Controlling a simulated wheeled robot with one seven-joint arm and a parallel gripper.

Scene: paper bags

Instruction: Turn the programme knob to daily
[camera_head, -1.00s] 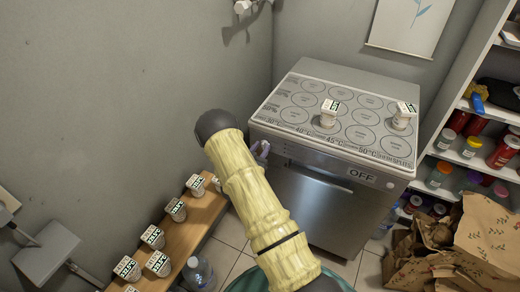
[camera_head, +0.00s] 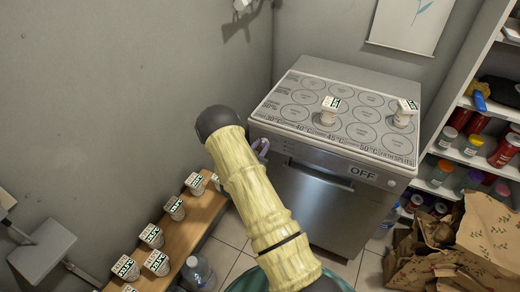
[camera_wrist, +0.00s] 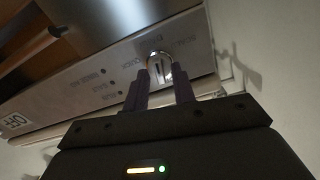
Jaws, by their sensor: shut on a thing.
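The programme knob (camera_wrist: 160,62) is a round, shiny metal knob with a light bar across its face. It sits on the metal front panel (camera_wrist: 100,88) of the machine in the wrist view, with printed labels around it too blurred to read surely. My gripper (camera_wrist: 161,78) is shut on the knob, one dark finger on each side. In the head view the machine (camera_head: 335,205) is a steel front-loader with an OFF sign (camera_head: 362,173). My gripper (camera_head: 262,149) shows there only as a purple bit at its front left corner; the knob is hidden by my arm.
Two white cups (camera_head: 329,110) (camera_head: 404,113) stand on the machine's top. A wooden bench (camera_head: 196,222) with several cups is at left. Shelves with jars (camera_head: 473,146) and crumpled paper bags (camera_head: 440,243) are at right. A grey wall is close on the left.

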